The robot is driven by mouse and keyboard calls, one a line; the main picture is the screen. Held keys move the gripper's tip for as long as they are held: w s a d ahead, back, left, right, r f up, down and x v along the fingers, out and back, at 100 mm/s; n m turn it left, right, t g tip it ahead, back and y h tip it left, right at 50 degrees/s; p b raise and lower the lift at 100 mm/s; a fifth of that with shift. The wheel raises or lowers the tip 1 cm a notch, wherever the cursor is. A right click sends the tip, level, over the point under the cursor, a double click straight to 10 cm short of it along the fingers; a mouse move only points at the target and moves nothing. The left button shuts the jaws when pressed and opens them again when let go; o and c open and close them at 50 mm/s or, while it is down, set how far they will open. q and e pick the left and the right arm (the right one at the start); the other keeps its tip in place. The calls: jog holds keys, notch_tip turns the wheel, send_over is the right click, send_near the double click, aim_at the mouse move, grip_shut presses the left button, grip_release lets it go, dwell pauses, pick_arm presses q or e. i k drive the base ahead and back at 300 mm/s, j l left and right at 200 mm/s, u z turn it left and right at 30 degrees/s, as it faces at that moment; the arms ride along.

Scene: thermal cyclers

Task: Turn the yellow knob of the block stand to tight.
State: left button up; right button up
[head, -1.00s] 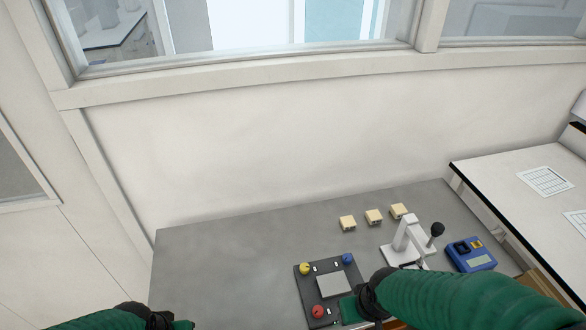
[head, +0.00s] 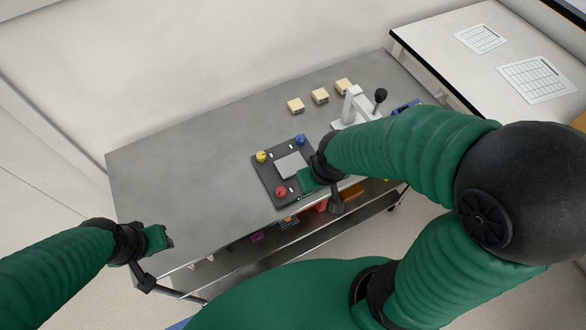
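The block stand (head: 266,181) is a dark plate with a pale grey block (head: 291,165) in its middle, lying on the grey table. Its yellow knob (head: 261,156) is at the far left corner, a blue knob (head: 299,140) at the far right and a red knob (head: 281,191) at the near left. The near right corner is hidden by my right gripper (head: 304,181), which is right of the red knob. My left gripper (head: 168,239) is over the table's near left part, well away from the stand. Whether either gripper is open is too small to tell.
Several small tan blocks (head: 320,96) lie behind the stand. A white lever device (head: 354,106) with a black ball handle and a partly hidden blue device (head: 405,106) are to the right. The left of the grey table (head: 180,160) is clear. A lower shelf holds small items.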

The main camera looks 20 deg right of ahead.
aim_at(261, 155)
jog(key=l+u, duration=0.7)
jog(key=l, duration=0.15)
jog(key=i+l, duration=0.05)
